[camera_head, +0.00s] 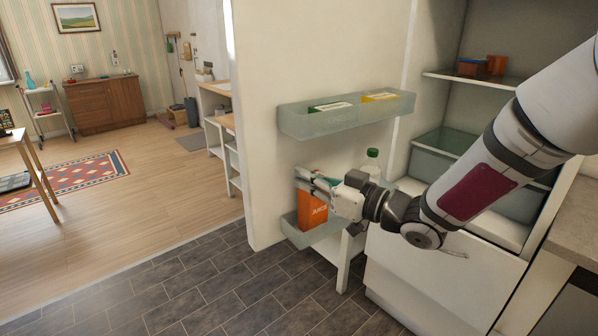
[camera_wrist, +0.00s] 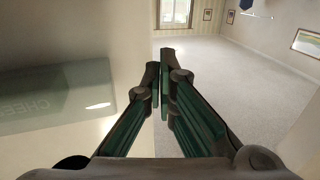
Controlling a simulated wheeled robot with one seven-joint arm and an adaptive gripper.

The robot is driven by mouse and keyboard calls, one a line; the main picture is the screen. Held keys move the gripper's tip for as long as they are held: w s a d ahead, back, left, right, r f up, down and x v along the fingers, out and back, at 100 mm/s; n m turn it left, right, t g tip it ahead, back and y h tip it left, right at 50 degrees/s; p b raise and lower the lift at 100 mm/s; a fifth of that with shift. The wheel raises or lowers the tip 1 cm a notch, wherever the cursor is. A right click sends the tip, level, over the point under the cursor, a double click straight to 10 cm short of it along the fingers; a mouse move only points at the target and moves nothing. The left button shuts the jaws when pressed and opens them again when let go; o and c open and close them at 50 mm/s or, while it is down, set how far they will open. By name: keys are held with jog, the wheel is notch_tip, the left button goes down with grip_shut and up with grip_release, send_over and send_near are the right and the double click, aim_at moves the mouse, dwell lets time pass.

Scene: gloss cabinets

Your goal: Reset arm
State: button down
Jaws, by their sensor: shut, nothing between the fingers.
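My arm reaches in from the right in the head view, and my gripper (camera_head: 306,178) is in front of the inner side of the open fridge door (camera_head: 330,60). In the wrist view my gripper (camera_wrist: 159,85) has its fingers together with nothing between them. An orange juice carton (camera_head: 312,212) stands in the lower door bin (camera_head: 318,236), partly hidden behind the gripper. A bottle with a green cap (camera_head: 371,165) stands behind my wrist. Whether the fingers touch the door or the carton cannot be told.
The upper door bin (camera_head: 350,118) holds green and yellow packs. The fridge shelves (camera_head: 470,80) are to the right, with a small orange container (camera_head: 496,65) on top. A counter (camera_head: 570,215) is at far right. Open tiled floor (camera_head: 210,290) lies to the left.

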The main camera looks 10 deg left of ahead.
jog(key=w+d+r+m+t+h, duration=0.1)
jog(key=d+m+t+h, duration=0.1)
jog(key=d+h, duration=0.4)
jog(key=w+d+r+m+t+h, duration=0.15)
jog(key=d+h, duration=0.25)
jog(key=d, duration=0.5)
jog(key=s+d+r+m+h, duration=0.2)
jog(key=s+d+m+h, duration=0.35)
jog(key=s+d, duration=0.35)
jog(key=s+d+f+m+g, duration=0.1)
jog(key=s+g, duration=0.1)
jog(key=s, duration=0.6)
jog(key=s+d+m+g, duration=0.1)
jog(key=s+d+g, duration=0.1)
jog(key=s, duration=0.6)
jog(key=s+d+f+m+g+p, duration=0.1)
jog(key=s+d+m+g, duration=0.1)
jog(key=s, duration=0.6)
jog(key=shift+s+d+f+g+h, duration=0.15)
jog(key=shift+f+g+h, duration=0.15)
jog(key=shift+g+h, duration=0.15)
